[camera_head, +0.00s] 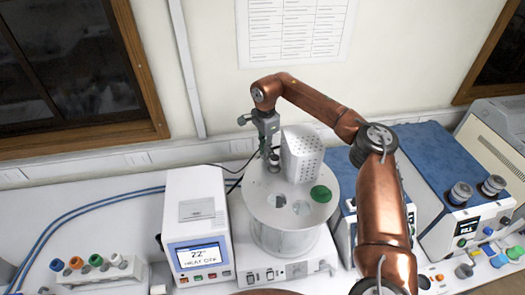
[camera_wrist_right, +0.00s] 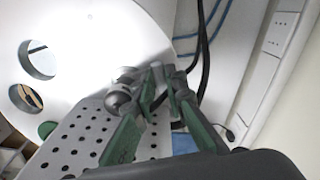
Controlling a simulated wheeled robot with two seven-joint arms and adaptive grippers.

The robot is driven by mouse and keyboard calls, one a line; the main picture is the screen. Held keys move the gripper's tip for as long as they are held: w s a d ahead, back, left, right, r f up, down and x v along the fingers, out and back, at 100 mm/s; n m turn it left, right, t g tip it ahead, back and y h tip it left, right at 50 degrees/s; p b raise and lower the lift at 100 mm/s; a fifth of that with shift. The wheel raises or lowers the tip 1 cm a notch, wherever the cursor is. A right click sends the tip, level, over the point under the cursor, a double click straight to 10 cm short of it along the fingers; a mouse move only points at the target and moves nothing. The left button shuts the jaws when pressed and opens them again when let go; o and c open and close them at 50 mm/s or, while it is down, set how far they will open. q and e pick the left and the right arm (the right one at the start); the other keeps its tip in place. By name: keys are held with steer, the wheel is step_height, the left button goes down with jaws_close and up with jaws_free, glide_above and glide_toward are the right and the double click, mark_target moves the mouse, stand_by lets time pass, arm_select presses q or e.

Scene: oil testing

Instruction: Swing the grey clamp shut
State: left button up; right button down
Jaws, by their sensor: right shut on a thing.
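The grey clamp (camera_wrist_right: 157,74) shows between the green-padded fingers of my right gripper (camera_wrist_right: 166,88) in the right wrist view, at the rim of the white bath. The fingers are closed in on it and hide part of it. A rounded metal knob (camera_wrist_right: 119,97) is just left of the fingertips. In the head view my right gripper (camera_head: 267,143) points down at the back edge of the bath top. I cannot tell there how far the clamp is swung. My left gripper is not in view.
The white bath (camera_head: 270,232) has two round holes and a green cap (camera_head: 320,194) on top. A perforated white box (camera_head: 303,153) stands close to my right gripper. A display unit (camera_head: 197,222) is at left, blue-topped devices (camera_head: 435,165) at right. Black cables run behind.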

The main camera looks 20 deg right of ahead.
steer(key=shift+w+d+r+n, duration=0.2)
steer(key=shift+r+n, duration=0.1)
steer(key=shift+n, duration=0.3)
steer(key=c, duration=2.3)
jaws_free()
steer(key=shift+c, duration=0.2)
steer(key=o, duration=0.4)
steer(key=shift+w+f, duration=0.1)
steer(key=shift+f, duration=0.15)
steer(key=shift+a, duration=0.1)
steer(key=shift+r, duration=4)
